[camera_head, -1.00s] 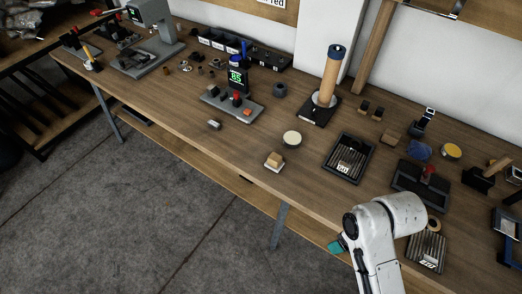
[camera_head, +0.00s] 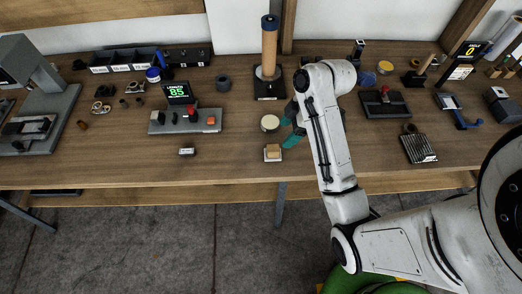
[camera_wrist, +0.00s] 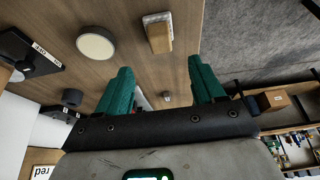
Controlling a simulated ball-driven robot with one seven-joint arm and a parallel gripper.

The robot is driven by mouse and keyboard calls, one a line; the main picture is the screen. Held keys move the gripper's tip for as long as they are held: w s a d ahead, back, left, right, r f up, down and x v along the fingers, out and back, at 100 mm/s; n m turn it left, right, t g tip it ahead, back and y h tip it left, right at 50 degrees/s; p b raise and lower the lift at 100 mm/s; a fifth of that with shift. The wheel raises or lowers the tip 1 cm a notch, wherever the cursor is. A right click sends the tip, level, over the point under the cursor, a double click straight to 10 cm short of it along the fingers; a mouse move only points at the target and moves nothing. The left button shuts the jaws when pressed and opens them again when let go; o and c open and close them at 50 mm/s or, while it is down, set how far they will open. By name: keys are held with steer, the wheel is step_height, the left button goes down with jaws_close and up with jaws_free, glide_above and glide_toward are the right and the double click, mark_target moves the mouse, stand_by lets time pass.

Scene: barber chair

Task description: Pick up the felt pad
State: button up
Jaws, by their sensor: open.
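A tan block on a pale square base (camera_head: 273,153), which looks like the felt pad, sits near the table's front edge. In the wrist view the tan block (camera_wrist: 159,38) shows at top centre with its pale layer beyond. A round cream-topped disc with a dark rim (camera_head: 270,123) sits just behind it, and also shows in the wrist view (camera_wrist: 95,43). My gripper (camera_head: 292,136) is to the right of both, partly hidden by my arm. In the wrist view its teal fingers (camera_wrist: 160,72) are apart with nothing held between them; the block lies beyond the tips.
A control box with a green display (camera_head: 185,121) and a small grey piece (camera_head: 187,152) are to the left. A post on a dark base (camera_head: 269,84) stands behind. A slatted tray (camera_head: 419,149) and a red-knobbed dark tray (camera_head: 385,104) are to the right. Front-left tabletop is mostly clear.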

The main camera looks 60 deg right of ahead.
mark_target(274, 148)
steer(key=p+x, duration=0.1)
steer(key=x, duration=0.9)
steer(key=shift+f, duration=0.2)
steer(key=shift+a, duration=0.1)
steer(key=c, duration=1.1)
